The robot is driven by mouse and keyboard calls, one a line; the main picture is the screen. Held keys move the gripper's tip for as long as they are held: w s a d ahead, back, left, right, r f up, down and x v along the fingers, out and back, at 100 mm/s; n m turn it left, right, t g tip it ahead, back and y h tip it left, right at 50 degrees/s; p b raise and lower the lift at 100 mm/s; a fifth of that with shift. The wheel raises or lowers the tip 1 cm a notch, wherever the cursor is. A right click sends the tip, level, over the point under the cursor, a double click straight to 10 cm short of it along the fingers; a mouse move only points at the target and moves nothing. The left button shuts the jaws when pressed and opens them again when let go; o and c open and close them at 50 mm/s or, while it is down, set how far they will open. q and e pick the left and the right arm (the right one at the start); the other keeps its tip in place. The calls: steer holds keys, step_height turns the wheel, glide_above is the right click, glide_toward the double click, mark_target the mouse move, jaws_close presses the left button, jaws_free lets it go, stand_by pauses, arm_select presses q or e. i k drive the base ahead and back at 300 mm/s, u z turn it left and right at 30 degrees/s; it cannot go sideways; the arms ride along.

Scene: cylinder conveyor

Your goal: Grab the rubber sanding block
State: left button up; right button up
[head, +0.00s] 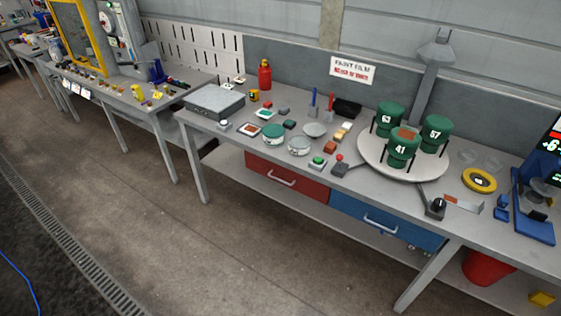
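I cannot tell for sure which thing is the rubber sanding block. Several small block-like pieces lie on the grey workbench (232,137): a dark green block (289,124), a grey block (284,108), a small red block (267,105), an orange-brown block (330,147) and cream-yellow pieces (342,133). A larger black block-like thing (347,107) lies at the back, left of the round turntable. All are too small to make out their material. Neither of my grippers shows in the head view.
A white turntable (375,159) bears green numbered canisters (402,151). A grey case (215,101) and a red bottle (264,74) stand at the left. The floor in front is clear.

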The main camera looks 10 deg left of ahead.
mark_target(331, 146)
steer(key=z, duration=0.05)
steer(key=k, duration=0.35)
steer(key=u, duration=1.15)
steer(key=i, duration=0.8)
steer(key=z, duration=0.5)
steer(key=i, duration=0.7)
steer(key=z, duration=0.6)
